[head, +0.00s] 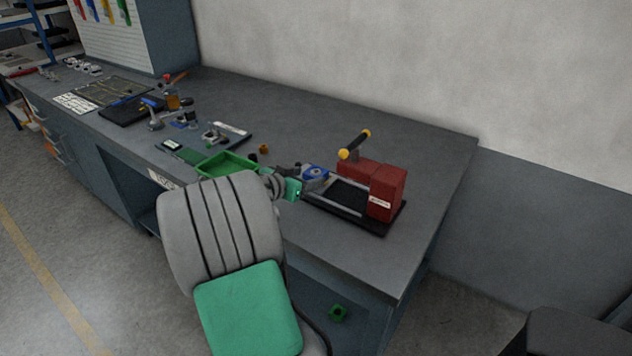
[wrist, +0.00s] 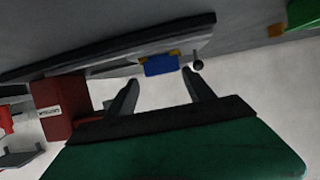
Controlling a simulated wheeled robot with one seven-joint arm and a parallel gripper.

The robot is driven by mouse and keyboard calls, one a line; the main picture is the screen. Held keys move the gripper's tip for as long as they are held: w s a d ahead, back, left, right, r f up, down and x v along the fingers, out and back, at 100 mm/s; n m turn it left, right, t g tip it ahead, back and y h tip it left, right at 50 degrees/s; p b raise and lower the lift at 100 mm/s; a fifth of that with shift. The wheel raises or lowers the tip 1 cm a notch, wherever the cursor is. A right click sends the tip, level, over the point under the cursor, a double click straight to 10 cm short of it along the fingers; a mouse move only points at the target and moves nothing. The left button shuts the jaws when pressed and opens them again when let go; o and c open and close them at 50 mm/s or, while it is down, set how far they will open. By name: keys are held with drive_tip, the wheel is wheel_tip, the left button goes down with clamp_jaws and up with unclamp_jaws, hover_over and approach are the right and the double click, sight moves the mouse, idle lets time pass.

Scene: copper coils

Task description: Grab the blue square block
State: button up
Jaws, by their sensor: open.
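The blue square block (head: 316,172) lies at the left end of the black base of a red vise-like device (head: 375,184) in the head view. A grey round part shows on its top. In the wrist view the blue block (wrist: 161,66) has small yellow-orange bits at its edge and lies just beyond my fingertips, roughly in line with the gap between them. My gripper (wrist: 160,78) is open with nothing between its fingers. In the head view my gripper (head: 296,170) is just left of the block, partly hidden by my own wrist.
A green tray (head: 228,163) sits left of the device, partly behind my arm. A black-and-yellow handle (head: 355,145) stands up over the red device. Several small tools and parts lie farther left on the grey bench (head: 300,110). The bench's right end is clear.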

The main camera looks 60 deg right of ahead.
sight(315, 172)
drive_tip(key=x, duration=0.6)
drive_tip(key=shift+w+d+r+p, duration=0.1)
drive_tip(key=shift+w+p, duration=0.15)
drive_tip(key=shift+p, duration=0.05)
drive_tip(key=shift+r, duration=0.1)
clamp_jaws()
